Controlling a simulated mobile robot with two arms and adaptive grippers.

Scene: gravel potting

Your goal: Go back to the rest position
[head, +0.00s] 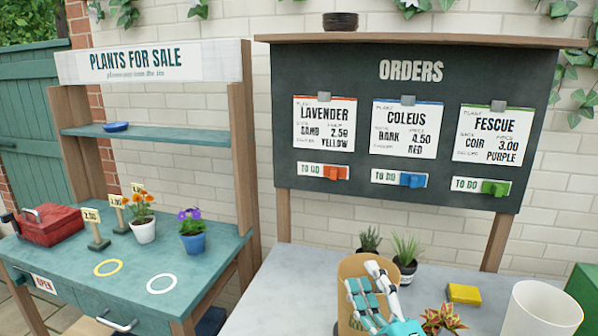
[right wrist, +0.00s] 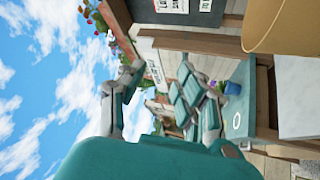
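My right gripper (head: 362,279) is in the lower middle of the head view, in front of a tan cylindrical container (head: 352,264) that it partly hides. In the right wrist view the two fingers of this gripper (right wrist: 160,68) stand apart with nothing held between them, so it is open and empty. The tan container also shows at the top right of the right wrist view (right wrist: 284,28), off to the side of the fingers. My left gripper is in neither view.
A grey table (head: 262,305) carries small potted plants (head: 406,256), a succulent (head: 443,320), a yellow block (head: 464,293) and a white pot (head: 541,310). The orders board (head: 400,85) stands behind it. A teal sales stand (head: 120,270) with flowers is at left.

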